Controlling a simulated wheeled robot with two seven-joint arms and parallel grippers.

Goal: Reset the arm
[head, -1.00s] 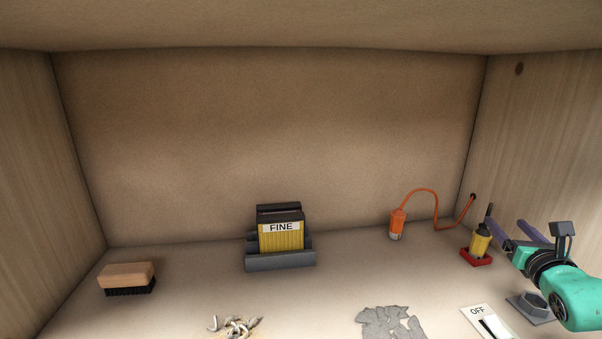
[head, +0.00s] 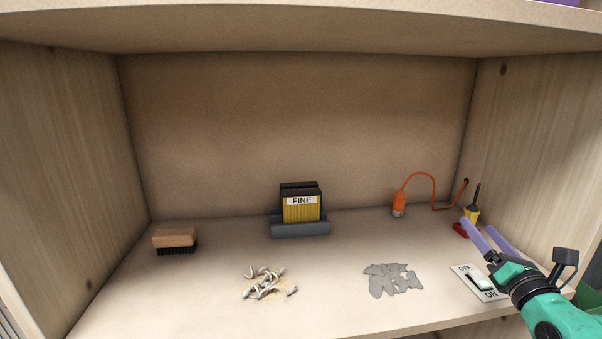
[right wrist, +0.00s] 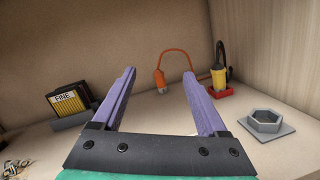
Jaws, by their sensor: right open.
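My right gripper (head: 490,238) is at the right side of the shelf in the head view, with its two purple fingers spread apart. In the right wrist view the right gripper (right wrist: 160,95) is open, with nothing between its fingers. Beyond its fingertips stand an orange cylinder with an orange cord (right wrist: 159,82) and a yellow tool with a black top (right wrist: 220,72) in a red base (right wrist: 221,93). The gripper partly hides the yellow tool (head: 472,214) in the head view. My left gripper is not in view.
A yellow FINE block (head: 301,209) sits in a grey holder (head: 300,230). A wooden brush (head: 175,239) lies at left. Whitish curled pieces (head: 268,284), grey flakes (head: 393,280) and an OFF/ON switch (head: 479,283) are near the front. A grey hexagonal socket (right wrist: 265,122) is at right. Side walls and a top board enclose the shelf.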

